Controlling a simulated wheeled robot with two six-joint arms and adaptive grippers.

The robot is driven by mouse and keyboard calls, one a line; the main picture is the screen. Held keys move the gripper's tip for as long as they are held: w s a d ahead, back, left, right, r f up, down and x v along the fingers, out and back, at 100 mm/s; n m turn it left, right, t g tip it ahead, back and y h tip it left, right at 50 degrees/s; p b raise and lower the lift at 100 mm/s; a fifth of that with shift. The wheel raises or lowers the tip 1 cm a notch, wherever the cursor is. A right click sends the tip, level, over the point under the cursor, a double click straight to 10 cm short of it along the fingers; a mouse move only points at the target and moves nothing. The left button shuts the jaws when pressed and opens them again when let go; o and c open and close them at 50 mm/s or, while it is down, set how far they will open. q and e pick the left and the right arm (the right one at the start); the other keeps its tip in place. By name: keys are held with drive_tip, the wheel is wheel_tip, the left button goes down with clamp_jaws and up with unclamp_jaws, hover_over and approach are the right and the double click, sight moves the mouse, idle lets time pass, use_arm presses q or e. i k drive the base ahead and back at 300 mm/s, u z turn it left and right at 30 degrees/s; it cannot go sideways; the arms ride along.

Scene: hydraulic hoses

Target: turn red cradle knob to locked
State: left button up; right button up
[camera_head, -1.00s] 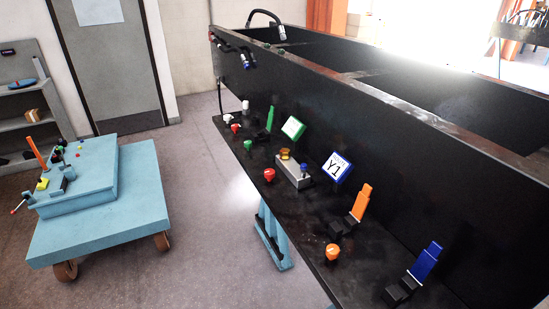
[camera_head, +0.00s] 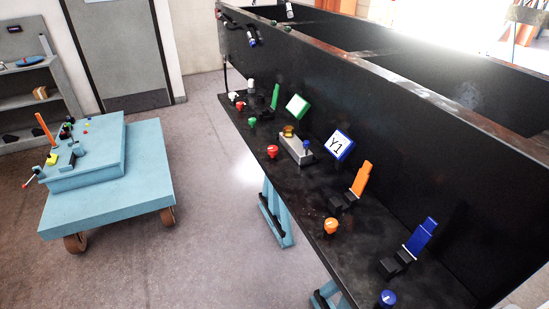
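A red knob (camera_head: 272,151) with a pale mark on top stands on the black bench ledge (camera_head: 300,205). A smaller red knob (camera_head: 239,106) stands farther back on the same ledge. I cannot tell from the view which one is the red cradle knob, nor read either one's setting. Black blocks with upright flags in orange (camera_head: 361,179) and blue (camera_head: 421,237) stand along the ledge. Neither of my grippers shows in the head view.
Orange (camera_head: 331,226), blue (camera_head: 388,298) and green (camera_head: 251,122) knobs line the ledge. A grey box (camera_head: 296,150) and a Y1 sign (camera_head: 340,144) are behind. A blue cart (camera_head: 110,205) stands left; floor between is clear.

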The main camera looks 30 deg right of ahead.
sight(273, 150)
drive_tip(key=z, duration=0.1)
drive_tip(key=k, duration=0.3)
drive_tip(key=u, duration=0.65)
drive_tip(key=i, duration=1)
drive_tip(key=z, duration=2.45)
